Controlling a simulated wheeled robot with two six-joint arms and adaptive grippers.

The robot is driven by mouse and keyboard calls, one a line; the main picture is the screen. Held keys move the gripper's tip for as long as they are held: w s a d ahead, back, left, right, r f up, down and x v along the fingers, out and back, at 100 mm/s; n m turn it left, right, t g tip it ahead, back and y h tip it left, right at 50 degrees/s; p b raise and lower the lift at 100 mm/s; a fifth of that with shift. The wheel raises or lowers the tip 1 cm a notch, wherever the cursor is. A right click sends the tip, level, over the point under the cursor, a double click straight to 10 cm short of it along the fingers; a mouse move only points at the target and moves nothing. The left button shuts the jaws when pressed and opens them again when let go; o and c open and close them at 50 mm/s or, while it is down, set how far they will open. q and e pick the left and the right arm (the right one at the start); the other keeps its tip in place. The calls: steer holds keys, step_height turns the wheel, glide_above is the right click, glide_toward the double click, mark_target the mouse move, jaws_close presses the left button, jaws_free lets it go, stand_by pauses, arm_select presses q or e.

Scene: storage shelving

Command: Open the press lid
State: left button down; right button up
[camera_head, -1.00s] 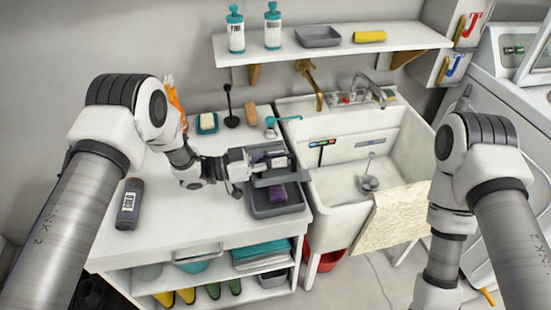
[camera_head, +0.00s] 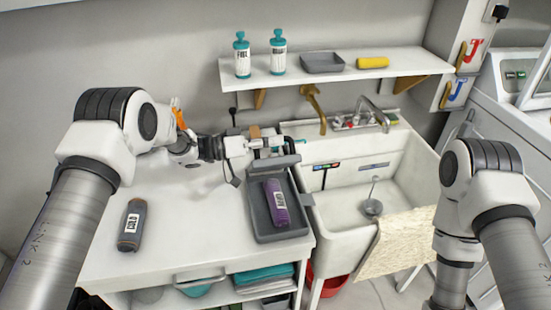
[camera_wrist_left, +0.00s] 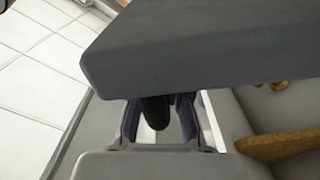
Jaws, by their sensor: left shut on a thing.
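The grey press (camera_head: 252,212) sits on the white counter near the sink, with a purple labelled bottle (camera_head: 277,203) lying in its tray. Its grey lid (camera_head: 272,163) is raised at the back, so the tray and the bottle show from above. My left gripper (camera_head: 274,144) is at the lid's far side, shut on its dark handle. The left wrist view shows the handle (camera_wrist_left: 154,112) between the two fingers, with the lid (camera_wrist_left: 200,45) as a broad grey slab across the top. My right arm is at the right; its gripper is out of frame.
A grey bottle (camera_head: 132,225) lies on the counter's left side. The sink (camera_head: 345,185), with a cloth over its front edge, is just right of the press. A wall shelf (camera_head: 335,73) with bottles hangs above. The counter's middle is clear.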

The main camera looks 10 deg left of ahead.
arm_select(q)
steer(key=shift+w+a+r+b, duration=0.2)
steer(key=shift+w+r, duration=0.15)
steer(key=shift+w, duration=0.35)
steer(key=shift+w+a+r+b, duration=0.2)
steer(key=shift+w+r, duration=0.1)
steer(key=shift+w, duration=0.35)
steer(key=c, duration=1.1)
jaws_free()
steer(key=shift+c, duration=0.2)
steer(key=v, duration=1.2)
steer(key=shift+f, duration=0.1)
